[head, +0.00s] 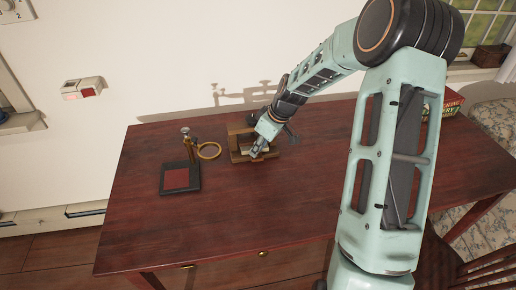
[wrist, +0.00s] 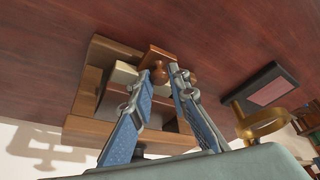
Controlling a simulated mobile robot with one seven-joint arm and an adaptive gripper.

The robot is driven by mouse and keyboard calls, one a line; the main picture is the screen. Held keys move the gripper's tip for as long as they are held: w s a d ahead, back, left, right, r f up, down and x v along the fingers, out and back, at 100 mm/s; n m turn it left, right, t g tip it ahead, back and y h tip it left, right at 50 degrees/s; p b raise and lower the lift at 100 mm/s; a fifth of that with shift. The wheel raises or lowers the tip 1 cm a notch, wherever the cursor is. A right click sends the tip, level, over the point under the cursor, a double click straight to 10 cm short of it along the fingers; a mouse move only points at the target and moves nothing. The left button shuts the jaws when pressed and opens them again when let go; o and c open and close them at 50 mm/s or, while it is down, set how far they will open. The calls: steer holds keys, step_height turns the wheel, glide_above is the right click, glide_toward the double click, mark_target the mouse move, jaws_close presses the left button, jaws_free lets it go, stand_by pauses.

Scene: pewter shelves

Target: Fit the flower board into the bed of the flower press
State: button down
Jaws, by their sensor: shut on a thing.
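The flower press (head: 238,135) is a brown wooden frame standing towards the back of the table. In the wrist view the press (wrist: 88,80) shows stepped wooden sides and a pale block (wrist: 124,73) inside. My gripper (head: 258,153) reaches down at the front right of the press. In the wrist view its two blue fingers (wrist: 160,72) are closed about a small brown wooden piece with a rounded knob (wrist: 156,56), which appears to be the flower board. The fingers hide much of it and of the bed, so I cannot tell whether it is seated.
A dark stand with a red pad (head: 177,179), a brass post and a brass ring (head: 209,150) stands just left of the press. A green and red box (head: 452,102) is at the table's right back. The front of the table (head: 240,215) is clear.

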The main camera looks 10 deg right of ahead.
steer(key=shift+w+r, duration=0.1)
steer(key=c, duration=1.8)
jaws_free()
steer(key=shift+o, duration=0.2)
steer(key=v, duration=1.2)
